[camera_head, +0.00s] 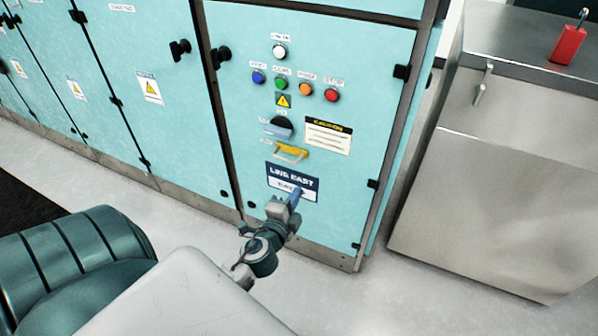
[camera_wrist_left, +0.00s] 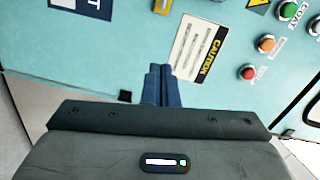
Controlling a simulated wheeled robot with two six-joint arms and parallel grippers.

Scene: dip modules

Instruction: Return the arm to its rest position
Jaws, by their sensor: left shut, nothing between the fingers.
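My left gripper (camera_head: 294,199) is shut and empty in front of the lower part of the teal cabinet door (camera_head: 336,225), over the lower right of the "LINE EAST" sign (camera_head: 280,176). In the left wrist view its blue fingers (camera_wrist_left: 158,84) are together, with the teal panel behind them. The picture does not show clearly whether the fingertips touch the door. My right gripper is not in view.
The cabinet has a yellow handle (camera_head: 290,152), a dark rotary switch (camera_head: 279,127), a caution label (camera_head: 328,135) and several coloured buttons. A steel cabinet (camera_head: 500,190) with a red padlock (camera_head: 568,44) stands at right. Pale floor (camera_head: 350,305) is clear.

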